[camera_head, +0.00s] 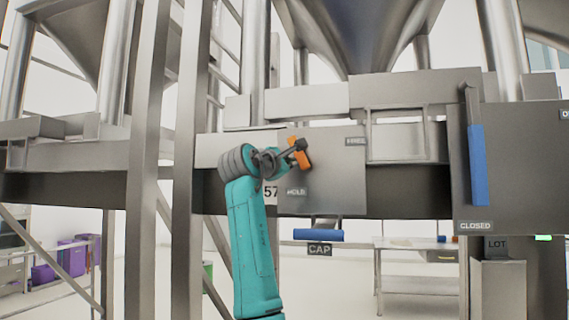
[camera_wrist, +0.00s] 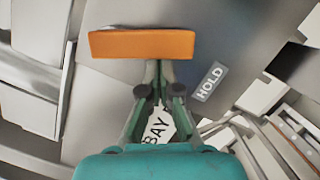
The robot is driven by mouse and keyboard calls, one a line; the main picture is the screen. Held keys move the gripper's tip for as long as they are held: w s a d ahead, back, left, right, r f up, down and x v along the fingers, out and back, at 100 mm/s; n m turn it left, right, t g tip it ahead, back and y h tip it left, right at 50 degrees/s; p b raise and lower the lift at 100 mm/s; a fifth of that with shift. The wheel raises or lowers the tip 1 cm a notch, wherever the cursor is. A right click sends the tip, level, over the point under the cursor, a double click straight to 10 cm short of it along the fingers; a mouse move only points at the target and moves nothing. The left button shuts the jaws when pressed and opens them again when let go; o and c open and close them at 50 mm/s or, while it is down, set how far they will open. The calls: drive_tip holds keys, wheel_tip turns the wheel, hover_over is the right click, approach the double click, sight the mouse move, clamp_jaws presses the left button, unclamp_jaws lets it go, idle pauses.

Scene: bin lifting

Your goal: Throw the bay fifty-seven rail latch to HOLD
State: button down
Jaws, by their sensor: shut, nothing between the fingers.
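The rail latch has an orange handle (camera_head: 301,155) at the upper left of a grey plate (camera_head: 335,180) in the head view. The handle is tilted there and partly hidden by my gripper (camera_head: 297,149). The plate carries a HOLD label (camera_head: 296,192) at lower left and a FREE label (camera_head: 356,141) at upper right. In the wrist view the orange handle (camera_wrist: 143,44) lies across, just beyond the tips of my gripper (camera_wrist: 158,72). The fingers are shut and empty. I cannot tell whether they touch the handle. The HOLD label (camera_wrist: 209,81) is right of the fingers.
A bay sign (camera_head: 270,192) reading 57 is partly hidden behind my arm. A blue CAP handle (camera_head: 318,235) hangs below the plate. A blue vertical handle (camera_head: 478,165) stands on a panel marked CLOSED at right. Steel posts (camera_head: 190,150) rise at left.

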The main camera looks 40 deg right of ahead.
sight(303, 160)
drive_tip(key=s+n, duration=0.1)
drive_tip(key=n, duration=0.1)
drive_tip(key=d+n+t, duration=0.1)
drive_tip(key=n, duration=0.1)
drive_tip(key=s+d+n, duration=0.1)
drive_tip(key=shift+s+r+n+t, duration=0.3)
drive_tip(key=shift+n, duration=0.1)
drive_tip(key=shift+s+d+r, duration=0.4)
drive_tip(key=shift+s+r, duration=0.1)
drive_tip(key=shift+r, duration=0.15)
drive_tip(key=shift+s+d+r, duration=0.4)
drive_tip(key=shift+s+r, duration=0.1)
drive_tip(key=shift+r, duration=0.15)
drive_tip(key=shift+s+r, duration=0.1)
drive_tip(key=shift+r, duration=0.1)
drive_tip(key=shift+f, duration=0.1)
